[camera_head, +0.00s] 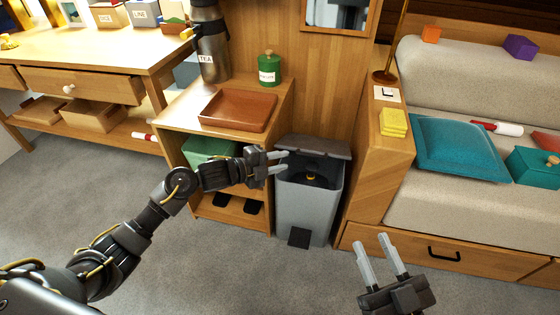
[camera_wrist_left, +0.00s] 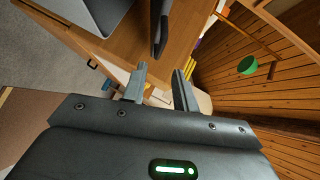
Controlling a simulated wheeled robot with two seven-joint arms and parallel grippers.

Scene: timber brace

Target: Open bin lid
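The grey bin (camera_head: 305,212) stands on the floor between the wooden side cabinet and the bench. Its dark grey lid (camera_head: 316,146) is raised at the back, and the bin's inside shows below it. A dark object with a yellow part (camera_head: 311,180) is inside; I cannot tell what it is. My left gripper (camera_head: 284,162) is at the bin's upper left, close to the lid's left end; contact is unclear. Its fingers are apart and empty, as the left wrist view also shows (camera_wrist_left: 160,88). My right gripper (camera_head: 380,248) is open and empty, in front of the bench drawer.
The cabinet left of the bin carries a brown tray (camera_head: 238,110), a tea flask (camera_head: 211,45) and a green canister (camera_head: 268,69). A green box (camera_head: 207,150) sits on its shelf. The bench (camera_head: 450,205) is close on the right. Carpet in front is clear.

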